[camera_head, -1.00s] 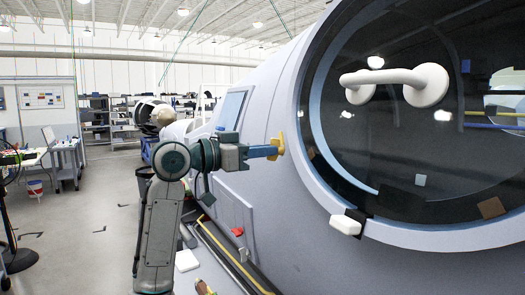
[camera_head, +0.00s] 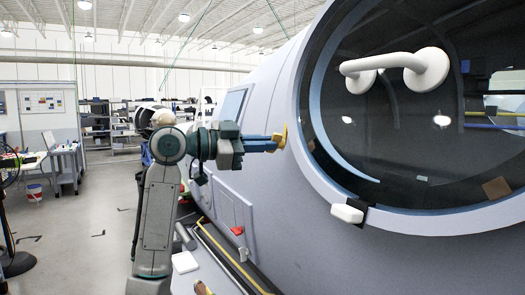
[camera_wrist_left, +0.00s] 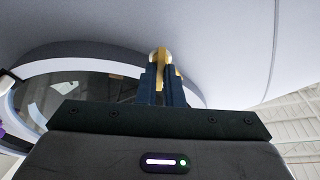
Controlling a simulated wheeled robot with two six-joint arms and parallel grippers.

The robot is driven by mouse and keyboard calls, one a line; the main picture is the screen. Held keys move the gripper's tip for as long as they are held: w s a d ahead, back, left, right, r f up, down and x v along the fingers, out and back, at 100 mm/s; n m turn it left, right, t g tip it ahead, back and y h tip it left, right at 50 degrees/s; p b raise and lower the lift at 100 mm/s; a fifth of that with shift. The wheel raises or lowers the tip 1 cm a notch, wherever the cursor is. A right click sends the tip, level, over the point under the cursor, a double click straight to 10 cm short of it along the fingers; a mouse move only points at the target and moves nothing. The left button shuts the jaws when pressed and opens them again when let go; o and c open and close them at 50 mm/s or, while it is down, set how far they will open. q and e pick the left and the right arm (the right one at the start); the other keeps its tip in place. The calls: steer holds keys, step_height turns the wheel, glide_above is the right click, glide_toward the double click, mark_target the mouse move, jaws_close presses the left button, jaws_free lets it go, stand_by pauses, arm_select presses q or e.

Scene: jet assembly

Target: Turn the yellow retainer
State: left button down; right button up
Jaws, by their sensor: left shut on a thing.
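The yellow retainer (camera_head: 284,134) is a small piece at the pale hull's side, left of the large round window. My left gripper (camera_head: 276,141) reaches it from the left, and its blue fingers are shut on it. In the left wrist view the retainer (camera_wrist_left: 161,63) shows as a yellow strip between the dark blue fingertips (camera_wrist_left: 163,72), close to the hull. The fingers hide part of the retainer, and how it meets the hull is hard to see. My right gripper is in neither view.
The pale hull (camera_head: 270,205) curves close beside my left arm. A white handle (camera_head: 425,68) crosses the dark window (camera_head: 400,150). A white block (camera_head: 347,213) sits on the window's lower rim. The floor (camera_head: 100,215) at left is largely clear.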

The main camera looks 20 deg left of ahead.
arm_select(q)
steer(key=shift+w+r+m+g+y+b, duration=0.1)
steer(key=shift+m+g+b, duration=0.3)
steer(key=shift+m, duration=1.75)
steer(key=shift+w+r+m+g+y+b, duration=0.1)
steer(key=shift+m+g+b, duration=0.35)
steer(key=shift+m, duration=1.65)
steer(key=shift+m+g+y+b, duration=0.15)
steer(key=shift+m+g, duration=0.4)
steer(key=shift+m, duration=1.6)
steer(key=c, duration=1.6)
jaws_free()
steer(key=shift+o, duration=0.2)
steer(key=shift+s+a, duration=0.1)
steer(key=shift+s, duration=0.05)
steer(key=shift+a, duration=0.1)
